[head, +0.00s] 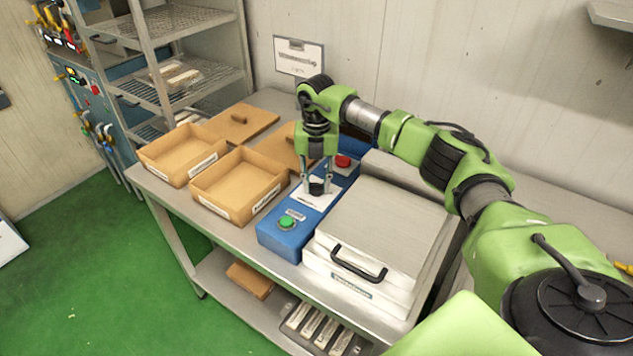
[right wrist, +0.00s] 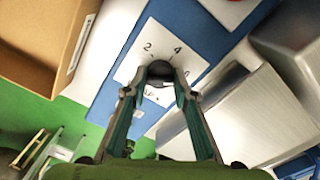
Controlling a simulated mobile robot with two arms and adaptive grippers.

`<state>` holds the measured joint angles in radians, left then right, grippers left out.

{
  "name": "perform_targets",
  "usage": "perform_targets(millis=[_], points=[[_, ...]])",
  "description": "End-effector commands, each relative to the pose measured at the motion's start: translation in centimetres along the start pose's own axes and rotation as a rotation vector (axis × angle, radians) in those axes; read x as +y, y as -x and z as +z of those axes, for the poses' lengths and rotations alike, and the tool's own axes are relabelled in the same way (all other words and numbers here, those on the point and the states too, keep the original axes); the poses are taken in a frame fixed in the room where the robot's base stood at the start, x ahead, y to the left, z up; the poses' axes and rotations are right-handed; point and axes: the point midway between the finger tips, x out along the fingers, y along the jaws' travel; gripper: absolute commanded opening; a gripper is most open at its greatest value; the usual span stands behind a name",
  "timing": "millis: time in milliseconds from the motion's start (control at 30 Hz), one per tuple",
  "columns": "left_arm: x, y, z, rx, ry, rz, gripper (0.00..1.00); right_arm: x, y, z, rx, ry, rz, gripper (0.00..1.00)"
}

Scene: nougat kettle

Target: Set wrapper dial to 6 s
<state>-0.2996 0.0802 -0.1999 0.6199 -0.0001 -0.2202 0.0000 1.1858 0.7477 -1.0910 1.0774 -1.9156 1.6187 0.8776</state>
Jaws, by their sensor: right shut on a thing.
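The wrapper dial (head: 317,189) is a small black knob on a white scale plate, on the blue control panel (head: 275,237) at the middle of the table. My right gripper (head: 316,187) points down over the panel and is shut on the dial. In the right wrist view the dial (right wrist: 160,70) sits between the fingertips of the gripper (right wrist: 160,88). The numbers 2 and 4 show on the scale plate (right wrist: 135,60); another mark to the right is partly hidden. I cannot tell which number the dial points at. My left gripper is not in view.
A green button (head: 287,223) and a red button (head: 343,160) flank the dial on the panel. A white machine with a black handle (head: 358,263) stands close on the right. Open cardboard boxes (head: 240,187) stand left. A wire shelf (head: 165,75) is behind.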

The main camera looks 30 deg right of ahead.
Motion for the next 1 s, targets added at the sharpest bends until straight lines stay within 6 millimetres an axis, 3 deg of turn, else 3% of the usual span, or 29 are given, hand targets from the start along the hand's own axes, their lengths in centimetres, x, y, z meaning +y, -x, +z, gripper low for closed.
perform_targets(millis=[633,667,700,1000], points=[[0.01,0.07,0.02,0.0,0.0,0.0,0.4,0.03,0.18,0.17,-0.005,-0.049,0.003,0.04],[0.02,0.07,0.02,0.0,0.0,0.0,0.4,0.03,0.18,0.17,-0.005,-0.049,0.003,0.33],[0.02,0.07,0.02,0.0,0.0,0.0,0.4,0.02,0.18,0.16,-0.005,-0.049,0.003,0.42],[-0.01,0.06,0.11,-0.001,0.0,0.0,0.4,0.01,0.08,0.06,-0.002,-0.047,0.001,0.42]])
